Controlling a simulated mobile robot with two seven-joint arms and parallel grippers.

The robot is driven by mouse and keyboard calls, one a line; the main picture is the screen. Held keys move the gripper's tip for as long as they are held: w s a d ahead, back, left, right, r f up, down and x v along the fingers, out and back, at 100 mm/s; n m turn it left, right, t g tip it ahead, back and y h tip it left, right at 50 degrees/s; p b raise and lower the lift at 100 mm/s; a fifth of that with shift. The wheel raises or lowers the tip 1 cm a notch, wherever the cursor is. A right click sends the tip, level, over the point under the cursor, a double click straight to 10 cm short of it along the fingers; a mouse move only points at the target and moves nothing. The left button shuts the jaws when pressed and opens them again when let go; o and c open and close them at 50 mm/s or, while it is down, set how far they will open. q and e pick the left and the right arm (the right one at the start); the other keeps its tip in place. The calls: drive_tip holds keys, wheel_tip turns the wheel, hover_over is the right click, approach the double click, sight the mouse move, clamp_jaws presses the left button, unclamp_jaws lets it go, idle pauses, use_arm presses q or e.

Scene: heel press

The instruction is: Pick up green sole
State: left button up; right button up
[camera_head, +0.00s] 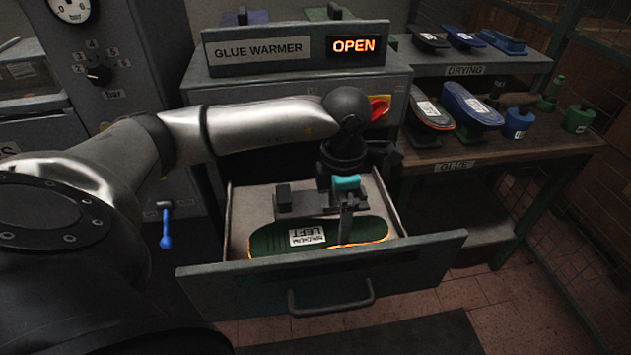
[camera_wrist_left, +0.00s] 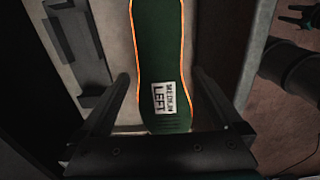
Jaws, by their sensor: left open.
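The green sole (camera_head: 278,238) lies flat in the open drawer of the glue warmer. It has a glowing orange edge and a white label reading MEDIUM LEFT. In the left wrist view the sole (camera_wrist_left: 158,50) runs lengthwise between the two fingers. My left gripper (camera_head: 343,226) is over the drawer, fingers pointing down at the sole. It is open, with one finger at each side of the sole and gaps visible in the wrist view. A dark teal-tipped part at the wrist view's upper right looks like my right gripper (camera_wrist_left: 300,20); its jaws are unclear.
The drawer front (camera_head: 325,275) with its handle stands close in front of the sole. The glue warmer (camera_head: 290,85) shows an OPEN sign. At the right, the glue bench (camera_head: 475,160) and drying shelf (camera_head: 480,68) hold other soles, forms and pots.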

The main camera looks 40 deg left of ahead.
sight(336, 231)
use_arm(q)
drive_tip(key=shift+f, duration=1.45)
drive_tip(key=shift+f+b, duration=0.2)
drive_tip(key=shift+b, duration=0.2)
drive_tip(key=c, duration=1.1)
drive_tip(key=shift+r, duration=0.15)
